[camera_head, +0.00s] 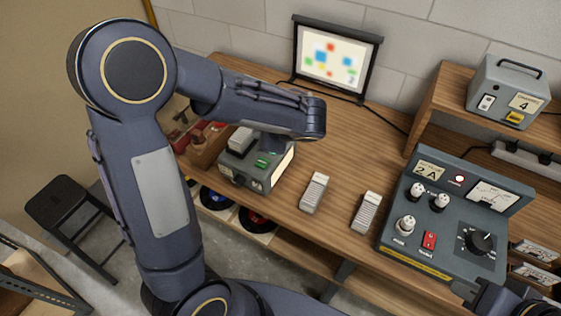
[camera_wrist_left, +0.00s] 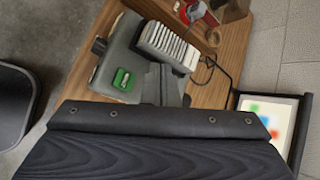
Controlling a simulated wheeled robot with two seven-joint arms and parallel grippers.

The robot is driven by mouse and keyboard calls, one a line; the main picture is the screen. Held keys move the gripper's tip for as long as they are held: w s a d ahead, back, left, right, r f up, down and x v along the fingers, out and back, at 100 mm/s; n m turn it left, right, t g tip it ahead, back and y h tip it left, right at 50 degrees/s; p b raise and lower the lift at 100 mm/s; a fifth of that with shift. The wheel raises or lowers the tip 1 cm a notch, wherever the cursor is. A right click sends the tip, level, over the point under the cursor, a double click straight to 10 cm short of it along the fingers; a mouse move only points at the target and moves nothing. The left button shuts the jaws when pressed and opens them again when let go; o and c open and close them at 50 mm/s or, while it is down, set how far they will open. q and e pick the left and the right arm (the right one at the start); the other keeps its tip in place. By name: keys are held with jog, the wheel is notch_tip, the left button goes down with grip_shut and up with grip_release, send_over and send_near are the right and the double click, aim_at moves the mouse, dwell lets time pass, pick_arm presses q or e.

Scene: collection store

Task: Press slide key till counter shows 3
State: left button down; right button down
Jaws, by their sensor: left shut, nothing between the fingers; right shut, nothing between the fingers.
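The grey slide projector (camera_head: 240,168) stands on the wooden bench with a green key (camera_head: 262,163) on its top. The green key also shows in the left wrist view (camera_wrist_left: 122,80), beside a white ribbed slide tray (camera_wrist_left: 168,46). My left gripper (camera_head: 274,146) is shut and empty, pointing down over the projector beside the green key; it cannot be told whether it touches the projector. Its fingers show in the left wrist view (camera_wrist_left: 161,82). My right gripper (camera_head: 466,289) is partly in view at the lower right, shut. I cannot read a counter on the projector.
A screen (camera_head: 329,58) at the back shows blurred coloured squares. Two ribbed pale slide trays (camera_head: 314,192) (camera_head: 366,212) lie on the bench. A control console (camera_head: 435,245) marked 2 A is at right. A grey box (camera_head: 509,92) marked 4 stands on the shelf.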

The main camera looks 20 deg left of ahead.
pick_arm(q)
jog(key=shift+w+d, duration=0.3)
jog(key=shift+w, duration=0.05)
jog(key=shift+f, duration=0.1)
jog(key=b, duration=0.6)
send_over(265, 164)
notch_tip(265, 164, down, 8)
jog(key=shift+r, duration=0.15)
jog(key=shift+f+b, duration=0.5)
jog(key=shift+b, duration=0.05)
jog(key=shift+f, duration=0.1)
dwell(1.1)
jog(key=shift+f+b, duration=0.3)
jog(key=shift+b, duration=0.2)
